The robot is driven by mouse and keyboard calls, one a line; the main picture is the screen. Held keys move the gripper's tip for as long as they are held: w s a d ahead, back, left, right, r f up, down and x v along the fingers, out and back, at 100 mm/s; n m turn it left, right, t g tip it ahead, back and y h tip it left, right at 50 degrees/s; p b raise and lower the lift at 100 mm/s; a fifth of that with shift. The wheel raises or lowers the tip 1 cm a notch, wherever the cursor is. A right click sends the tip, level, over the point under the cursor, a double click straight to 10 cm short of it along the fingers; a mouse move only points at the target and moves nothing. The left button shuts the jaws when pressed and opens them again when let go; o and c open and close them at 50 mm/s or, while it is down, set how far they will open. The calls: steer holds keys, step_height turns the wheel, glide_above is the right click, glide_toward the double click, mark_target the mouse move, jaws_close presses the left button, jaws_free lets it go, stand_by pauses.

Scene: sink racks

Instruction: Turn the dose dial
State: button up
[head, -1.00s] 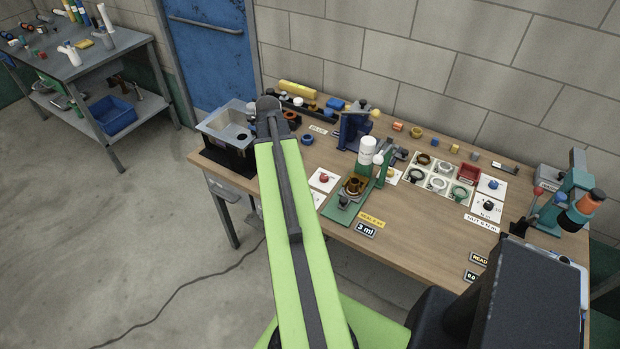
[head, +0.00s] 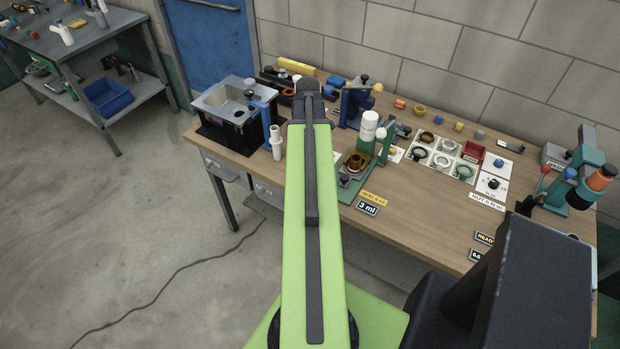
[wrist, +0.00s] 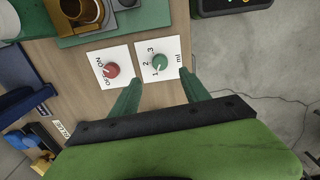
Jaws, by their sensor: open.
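The dose dial (wrist: 160,62) is a small green knob on a white card marked 1, 2, 3 and ml, in the wrist view. My gripper (wrist: 160,84) is open, its two green fingers on either side of the lower part of that card. The dial lies just beyond the gap between the fingertips, and nothing is gripped. I cannot tell which mark the dial points at. A red OFF/ON knob (wrist: 112,70) sits on a white card to its left. In the head view my arm hides the dial and my fingers.
The green dispenser stand (head: 383,147) with a white bottle (head: 369,124) stands on the wooden bench, close to the cards. A 3 ml label (head: 368,208) lies near the bench's front edge. A white tray of rings (head: 438,157) is to the right.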

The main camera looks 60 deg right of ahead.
step_height(320, 180, down, 10)
steer(key=b, duration=0.8)
steer(key=shift+r, duration=0.15)
steer(key=shift+r, duration=0.1)
